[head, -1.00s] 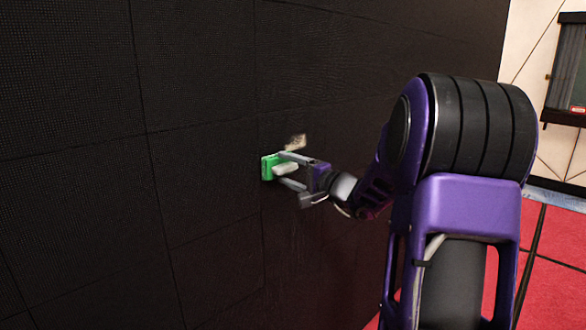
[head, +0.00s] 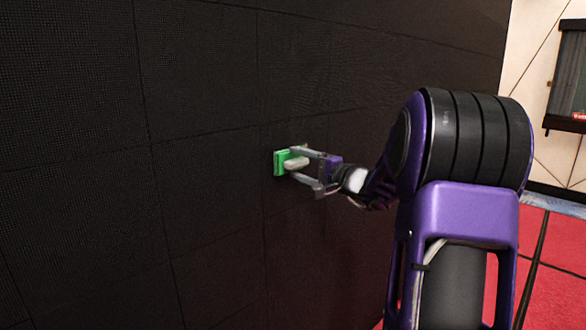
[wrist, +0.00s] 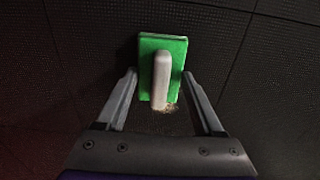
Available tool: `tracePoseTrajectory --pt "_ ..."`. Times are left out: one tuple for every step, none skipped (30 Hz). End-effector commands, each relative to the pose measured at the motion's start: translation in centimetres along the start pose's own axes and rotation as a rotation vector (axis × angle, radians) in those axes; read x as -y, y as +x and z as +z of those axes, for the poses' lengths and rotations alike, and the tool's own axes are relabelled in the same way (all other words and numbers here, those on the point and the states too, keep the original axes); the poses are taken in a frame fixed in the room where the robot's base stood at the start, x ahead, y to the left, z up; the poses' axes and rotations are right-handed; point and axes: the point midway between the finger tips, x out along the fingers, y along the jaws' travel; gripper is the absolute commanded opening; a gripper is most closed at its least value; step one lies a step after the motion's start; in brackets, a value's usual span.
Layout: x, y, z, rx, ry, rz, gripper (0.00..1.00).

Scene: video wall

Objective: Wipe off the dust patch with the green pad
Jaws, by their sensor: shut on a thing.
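The green pad (head: 280,163) is a flat green block with a pale handle, and it is against the dark wall, or very close to it. My gripper (head: 293,163) is shut on the pad. In the wrist view the pad (wrist: 148,56) is seen from behind, with its handle toward me and my gripper's (wrist: 160,76) fingers on either side. A small tan dust patch (wrist: 171,108) shows at the pad's near edge in the wrist view. The pad and handle hide part of it. In the head view only a tan sliver shows beside the pad.
The black panelled video wall (head: 200,120) fills the left and middle, with thin seams between its panels. A red floor (head: 555,270) lies at the right. A dark framed unit (head: 568,75) hangs on a pale wall at the far right.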

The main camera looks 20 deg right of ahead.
Motion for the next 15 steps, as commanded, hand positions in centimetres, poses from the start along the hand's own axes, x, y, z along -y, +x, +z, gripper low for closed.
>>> tracePoseTrajectory --pt "-0.1 0.1 -0.3 0.000 0.001 0.000 0.25" --pt "0.0 0.1 -0.4 0.000 0.001 -0.001 0.25" --pt "0.0 0.1 -0.6 0.000 0.001 -0.001 0.25" --pt "0.0 0.1 -0.6 0.000 0.001 -0.001 0.25" --pt "0.0 0.1 -0.7 0.000 0.001 -0.001 0.25" --pt "0.0 0.1 -0.8 -0.001 0.001 -0.001 0.25" --pt "0.0 0.1 -0.9 -0.001 0.001 -0.001 0.25" --pt "0.0 0.1 -1.1 -0.001 0.001 -0.001 0.25" --pt "0.0 0.1 -1.4 -0.001 0.001 -0.002 0.25" --pt "0.0 0.1 -1.6 -0.001 0.000 -0.002 0.25" --pt "0.0 0.1 -1.9 -0.001 0.000 -0.002 0.25" --pt "-0.1 0.1 -2.3 -0.001 0.001 -0.001 0.25" --pt "0.0 0.1 -2.6 -0.001 0.001 -0.001 0.25" --pt "0.0 0.0 -2.8 -0.001 0.000 -0.001 0.25" --pt "0.0 0.0 -3.2 -0.001 0.000 -0.002 0.25"
